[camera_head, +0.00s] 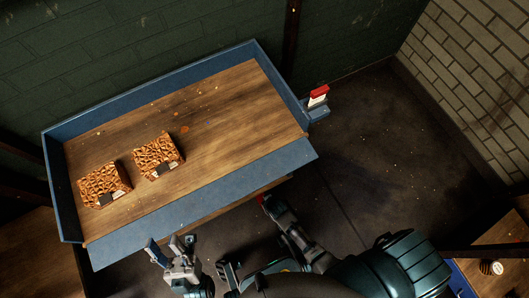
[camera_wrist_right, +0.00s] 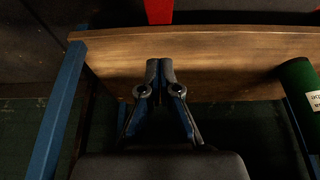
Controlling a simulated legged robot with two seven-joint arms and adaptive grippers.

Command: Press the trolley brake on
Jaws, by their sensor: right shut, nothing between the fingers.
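The trolley (camera_head: 220,103) has a wooden top inside a blue rim. A red and white lever (camera_head: 318,97), which looks like the brake, stands up from a blue bracket at the trolley's right end. My left gripper (camera_head: 168,248) is open and empty in front of the trolley's near edge, well away from the lever. My right gripper (camera_wrist_right: 160,66) is shut and empty in the right wrist view, its tips in front of a wooden board (camera_wrist_right: 220,60); touching or apart I cannot tell. My right arm reaches toward the trolley's front right corner in the head view.
The right wrist view shows a red strip (camera_wrist_right: 158,10), a blue post (camera_wrist_right: 58,110) and a green cylinder (camera_wrist_right: 300,95). Dark floor (camera_head: 385,140) is clear right of the trolley.

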